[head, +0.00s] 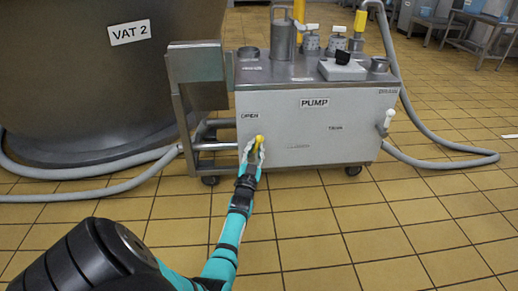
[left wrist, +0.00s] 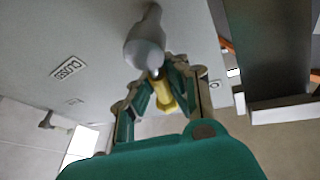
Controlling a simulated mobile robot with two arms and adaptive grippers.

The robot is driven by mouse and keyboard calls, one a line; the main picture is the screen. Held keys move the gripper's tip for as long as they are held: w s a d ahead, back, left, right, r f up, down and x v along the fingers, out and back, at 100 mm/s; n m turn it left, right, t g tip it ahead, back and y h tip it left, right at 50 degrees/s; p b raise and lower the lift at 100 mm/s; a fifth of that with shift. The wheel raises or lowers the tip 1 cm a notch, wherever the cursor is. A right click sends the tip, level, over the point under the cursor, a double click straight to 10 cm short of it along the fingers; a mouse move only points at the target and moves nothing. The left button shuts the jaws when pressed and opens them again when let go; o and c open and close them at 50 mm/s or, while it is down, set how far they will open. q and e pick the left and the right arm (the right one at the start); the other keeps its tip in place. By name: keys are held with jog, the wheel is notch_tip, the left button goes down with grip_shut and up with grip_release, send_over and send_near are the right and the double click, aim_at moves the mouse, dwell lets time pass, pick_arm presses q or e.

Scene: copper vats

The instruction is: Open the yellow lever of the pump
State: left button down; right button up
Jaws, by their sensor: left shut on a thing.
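The pump (head: 315,125) is a grey metal cart with a "PUMP" label on its front. Its yellow lever (head: 259,140) is at the lower left of the front panel, below an "OPEN" label (head: 250,115). My left gripper (head: 253,152) is shut on the yellow lever. In the left wrist view, the fingers close around the yellow lever (left wrist: 163,97), just below a grey rounded valve body (left wrist: 146,48). The gripper hides part of the lever. My right gripper is not in view.
A large vat (head: 85,75) labelled "VAT 2" stands at the left. Grey hoses (head: 80,197) lie on the floor beside it, and another hose (head: 450,157) curls at the right. A white-handled valve (head: 388,120) is on the pump's right side. The tiled floor in front is clear.

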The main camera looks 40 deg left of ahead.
pick_arm(q)
jog(key=shift+s+a+r+n+g+y, duration=0.2)
jog(key=shift+n+y, duration=0.25)
jog(key=shift+n, duration=0.35)
jog(key=shift+s+a+f+n+g+y, duration=0.15)
jog(key=shift+s+a+n+y, duration=0.1)
jog(key=shift+n+y, duration=0.4)
jog(key=shift+s+a+r+n+g+y, duration=0.15)
jog(key=shift+s+n+y, duration=0.15)
jog(key=shift+n, duration=0.65)
jog(key=shift+f+b, duration=0.15)
jog(key=shift+b, duration=0.15)
jog(key=c, duration=1.3)
grip_release()
jog(key=shift+s+a, duration=0.1)
jog(key=shift+o, duration=0.2)
jog(key=shift+w, duration=0.2)
jog(key=shift+d, duration=0.2)
